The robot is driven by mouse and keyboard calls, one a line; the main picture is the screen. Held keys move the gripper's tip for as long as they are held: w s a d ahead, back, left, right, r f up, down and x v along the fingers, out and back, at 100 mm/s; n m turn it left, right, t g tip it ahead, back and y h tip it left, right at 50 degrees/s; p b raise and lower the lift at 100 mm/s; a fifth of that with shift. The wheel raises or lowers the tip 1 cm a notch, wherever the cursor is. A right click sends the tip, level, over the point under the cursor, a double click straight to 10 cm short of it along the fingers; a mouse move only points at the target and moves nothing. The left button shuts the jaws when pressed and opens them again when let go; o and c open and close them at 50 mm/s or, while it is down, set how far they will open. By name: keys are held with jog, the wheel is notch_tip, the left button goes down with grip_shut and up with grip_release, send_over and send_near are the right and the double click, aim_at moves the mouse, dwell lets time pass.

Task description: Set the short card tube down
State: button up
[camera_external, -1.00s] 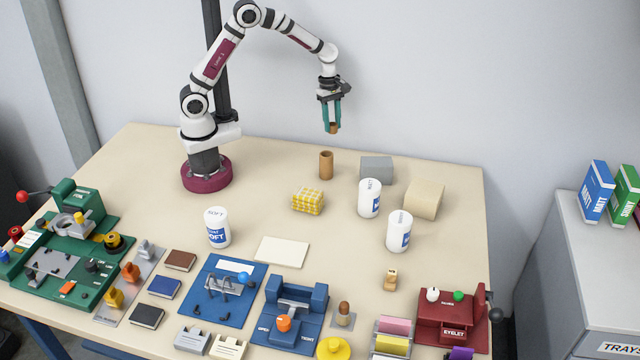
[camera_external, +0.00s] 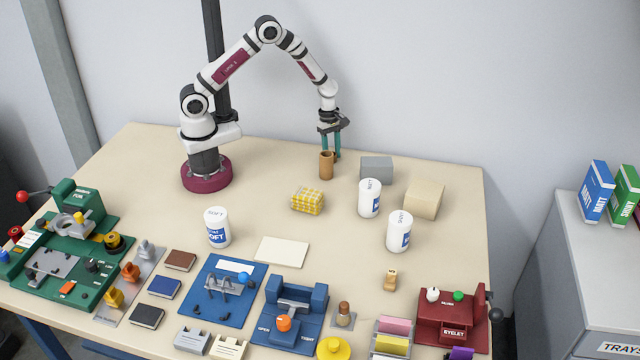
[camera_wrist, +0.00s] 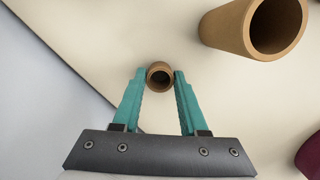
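The short card tube (camera_wrist: 159,77) is a small brown ring between my fingertips in the wrist view, with a finger against each side. My gripper (camera_wrist: 160,78) is shut on it, low over the bench. In the external view my gripper (camera_external: 332,153) is just behind the taller card tube (camera_external: 326,166), which hides the short tube. The taller tube stands upright; it also shows at upper right in the wrist view (camera_wrist: 235,27), apart from my fingers. I cannot tell whether the short tube touches the bench (camera_external: 255,185).
A grey block (camera_external: 376,168), a beige block (camera_external: 424,199) and white canisters (camera_external: 369,199) stand to the right. The bench's back edge is close behind my gripper. Bench left of the taller tube is clear.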

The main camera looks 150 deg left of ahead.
jog(key=o, duration=0.3)
jog(key=shift+o, duration=0.2)
jog(key=shift+r, duration=0.1)
notch_tip(320, 180, up, 12)
jog(key=s, duration=0.2)
jog(key=w+d+r+m, duration=0.5)
jog(key=w+d+m, duration=0.4)
jog(key=d+m, duration=0.15)
jog(key=d+r+m+g, duration=0.2)
jog(key=d+r+m, duration=0.2)
jog(key=d+m, duration=1.35)
jog(key=s+d+m+y, duration=0.1)
jog(key=s+d+m, duration=0.6)
jog(key=m, duration=0.6)
jog(key=shift+s+d+m+y, duration=0.2)
jog(key=shift+d+m+y, duration=0.15)
jog(key=shift+d, duration=0.55)
